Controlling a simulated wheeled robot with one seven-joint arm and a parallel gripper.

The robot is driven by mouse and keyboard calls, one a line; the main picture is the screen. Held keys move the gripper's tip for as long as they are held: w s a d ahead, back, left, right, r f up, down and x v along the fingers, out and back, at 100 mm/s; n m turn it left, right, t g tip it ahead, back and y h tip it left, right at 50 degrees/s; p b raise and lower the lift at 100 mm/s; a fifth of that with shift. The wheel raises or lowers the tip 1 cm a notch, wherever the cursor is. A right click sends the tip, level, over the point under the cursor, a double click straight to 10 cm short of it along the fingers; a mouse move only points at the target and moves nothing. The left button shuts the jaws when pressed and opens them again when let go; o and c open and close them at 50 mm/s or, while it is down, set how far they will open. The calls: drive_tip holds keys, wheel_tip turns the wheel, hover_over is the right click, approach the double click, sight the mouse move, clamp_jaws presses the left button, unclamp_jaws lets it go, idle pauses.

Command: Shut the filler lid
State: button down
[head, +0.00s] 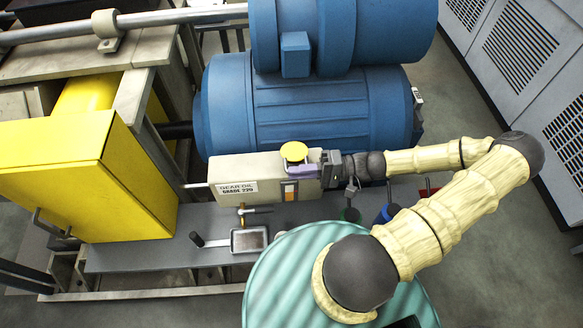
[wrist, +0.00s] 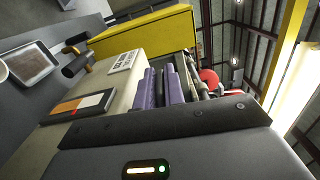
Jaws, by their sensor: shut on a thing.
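The filler lid (head: 294,152) is a round yellow cap at the top of a beige gear oil tank (head: 205,191). I cannot tell how far open it stands. My gripper (head: 305,170) reaches in from the right over the tank's right end. Its purple fingers are close together against the lid's near side and appear shut on it. The wrist view shows the fingers (wrist: 163,85) lying along the tank's top (wrist: 125,88). The exact grip on the lid is hidden there.
Blue motors (head: 310,105) stand behind the tank. A yellow cabinet (head: 105,180) is at the left. Below the tank are a small tap (head: 242,211) and a metal tray (head: 249,240). A red round thing (wrist: 210,78) shows beyond the fingers in the wrist view.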

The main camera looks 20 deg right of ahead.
wheel_tip(320, 180, down, 2)
drive_tip(key=shift+w+d+f+b, duration=0.1)
drive_tip(key=shift+f+b, duration=0.05)
drive_tip(key=shift+b, duration=0.2)
drive_tip(key=c, duration=1.8)
unclamp_jaws()
drive_tip(key=o, duration=0.3)
drive_tip(key=shift+w, duration=0.2)
drive_tip(key=b+v, duration=0.4)
drive_tip(key=v, duration=1.3)
drive_tip(key=shift+s, duration=0.1)
